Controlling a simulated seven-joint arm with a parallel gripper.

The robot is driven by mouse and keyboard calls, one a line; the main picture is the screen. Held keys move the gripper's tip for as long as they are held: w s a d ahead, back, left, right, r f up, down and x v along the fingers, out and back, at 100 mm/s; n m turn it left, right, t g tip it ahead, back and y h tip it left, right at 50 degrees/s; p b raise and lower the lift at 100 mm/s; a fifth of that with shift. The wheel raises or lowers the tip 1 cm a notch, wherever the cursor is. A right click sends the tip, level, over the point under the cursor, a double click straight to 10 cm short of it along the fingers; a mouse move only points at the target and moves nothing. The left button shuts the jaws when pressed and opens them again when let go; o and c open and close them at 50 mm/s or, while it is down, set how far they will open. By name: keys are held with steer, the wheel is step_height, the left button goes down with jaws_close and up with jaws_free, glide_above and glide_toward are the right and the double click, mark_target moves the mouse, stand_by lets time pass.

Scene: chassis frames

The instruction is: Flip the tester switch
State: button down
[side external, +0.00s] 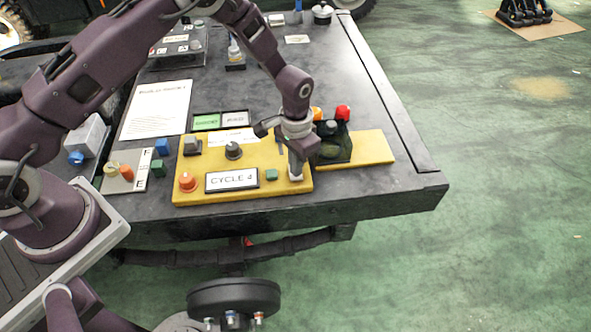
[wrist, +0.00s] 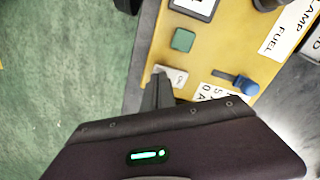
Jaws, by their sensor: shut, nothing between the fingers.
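The yellow tester panel (side external: 218,194) lies near the table's front edge, with a "CYCLE 4" display (side external: 231,180) and a green button (side external: 271,175). I cannot tell for certain which part is the tester switch. My gripper (side external: 296,176) points down at the panel's front right corner, shut and empty. In the wrist view its fingertips (wrist: 160,78) are beside the white plate; contact is unclear.
An orange knob (side external: 187,182), a grey switch block (side external: 191,144) and a black knob (side external: 233,151) stand on the panel. The yellow strip's right end (side external: 372,147) is clear.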

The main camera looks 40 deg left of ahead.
steer(key=shift+f, duration=0.55)
steer(key=shift+r, duration=3.55)
steer(key=shift+r, duration=0.1)
steer(key=s+a+r+n+t, duration=0.15)
steer(key=s+r, duration=0.25)
steer(key=r, duration=0.4)
steer(key=s+a+r+t, duration=0.1)
steer(key=s+a+r, duration=0.15)
steer(key=r, duration=0.65)
steer(key=s+a+r+t, duration=0.15)
steer(key=s+r, duration=0.25)
steer(key=r, duration=0.4)
steer(key=s+a+r, duration=0.1)
steer(key=s+r, duration=0.1)
steer(key=s, duration=0.7)
steer(key=s+a+r+n+t, duration=0.1)
steer(key=s+a+r, duration=0.1)
steer(key=s, duration=0.7)
steer(key=shift+a+t, duration=0.15)
steer(key=shift+t, duration=0.15)
